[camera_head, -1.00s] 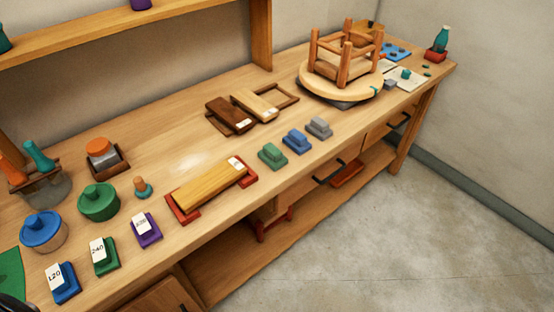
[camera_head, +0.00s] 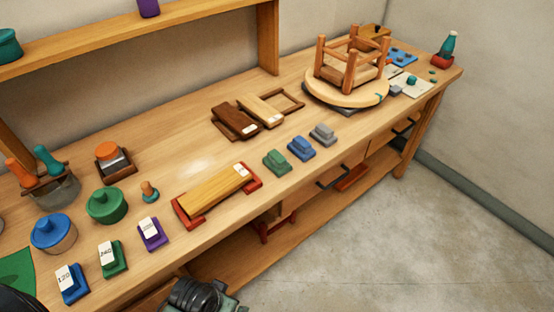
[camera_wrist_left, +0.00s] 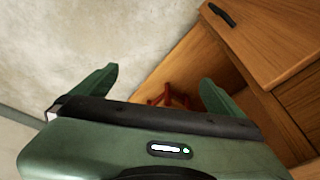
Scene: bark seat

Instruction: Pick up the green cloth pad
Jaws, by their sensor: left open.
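A small green stepped pad (camera_head: 277,162) lies on the bench in a row with a blue pad (camera_head: 301,148) and a grey pad (camera_head: 323,134). It stands right of the wooden board in the red holder and is apart from its neighbours. My left gripper (camera_wrist_left: 158,97) is open and empty in the left wrist view, its two green fingers spread, facing the space below the bench front. In the head view a dark arm part of mine (camera_head: 203,297) shows at the bottom edge, in front of the bench and well away from the green pad. My right gripper is not seen.
A yellow board (camera_head: 215,190) lies in a red holder (camera_head: 188,219). Labelled blue (camera_head: 72,283), green (camera_head: 114,258) and purple (camera_head: 152,234) blocks line the front left. An upturned stool (camera_head: 347,92) stands at the back right. Drawers (camera_wrist_left: 262,38) show near my left gripper.

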